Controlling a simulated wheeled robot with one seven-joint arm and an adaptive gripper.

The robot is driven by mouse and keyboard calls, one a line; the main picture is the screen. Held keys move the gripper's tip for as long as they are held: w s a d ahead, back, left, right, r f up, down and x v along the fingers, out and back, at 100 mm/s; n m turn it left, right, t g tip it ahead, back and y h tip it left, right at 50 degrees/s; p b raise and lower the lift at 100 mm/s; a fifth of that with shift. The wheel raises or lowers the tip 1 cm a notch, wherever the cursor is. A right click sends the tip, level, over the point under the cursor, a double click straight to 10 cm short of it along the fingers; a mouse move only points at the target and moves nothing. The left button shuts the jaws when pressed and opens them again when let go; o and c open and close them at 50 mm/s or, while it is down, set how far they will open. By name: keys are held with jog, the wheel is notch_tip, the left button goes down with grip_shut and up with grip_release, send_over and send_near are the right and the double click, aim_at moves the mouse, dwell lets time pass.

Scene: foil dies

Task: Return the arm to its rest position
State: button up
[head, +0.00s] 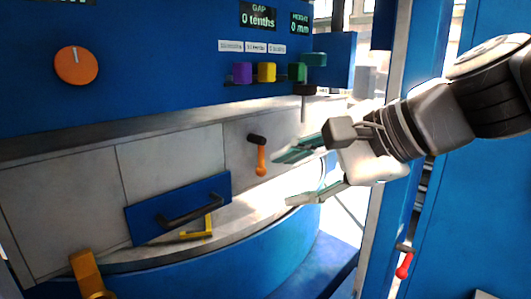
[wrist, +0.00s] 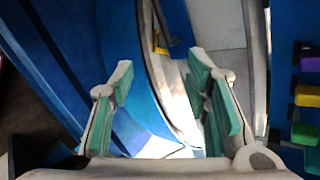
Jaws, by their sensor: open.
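My gripper (head: 300,177) reaches in from the right in the head view, in front of the blue machine. Its two teal-padded fingers are spread apart with nothing between them. The wrist view also shows the open gripper (wrist: 163,105), with the curved blue front and the pale ledge beyond the fingers. In the head view the fingertips are to the right of a small orange-handled lever (head: 261,160), and no contact with it can be made out.
A blue plate with a dark handle (head: 180,208) leans on the ledge beside a yellow angle piece (head: 200,230). Purple (head: 242,72), yellow (head: 267,72) and green (head: 297,72) blocks sit above. An orange knob (head: 76,65) is upper left, a red-handled lever (head: 404,265) lower right.

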jog(key=s+d+f+n+g+h, duration=0.1)
jog(key=s+d+f+n+h, duration=0.7)
jog(key=d, duration=0.6)
jog(key=s+f+n, duration=0.2)
jog(key=s+n, duration=0.1)
jog(key=n, duration=0.1)
jog(key=shift+s+f+n+h, duration=0.15)
jog(key=shift+f+n+h, duration=0.1)
jog(key=shift+n+h, duration=0.05)
jog(key=shift+d, duration=0.1)
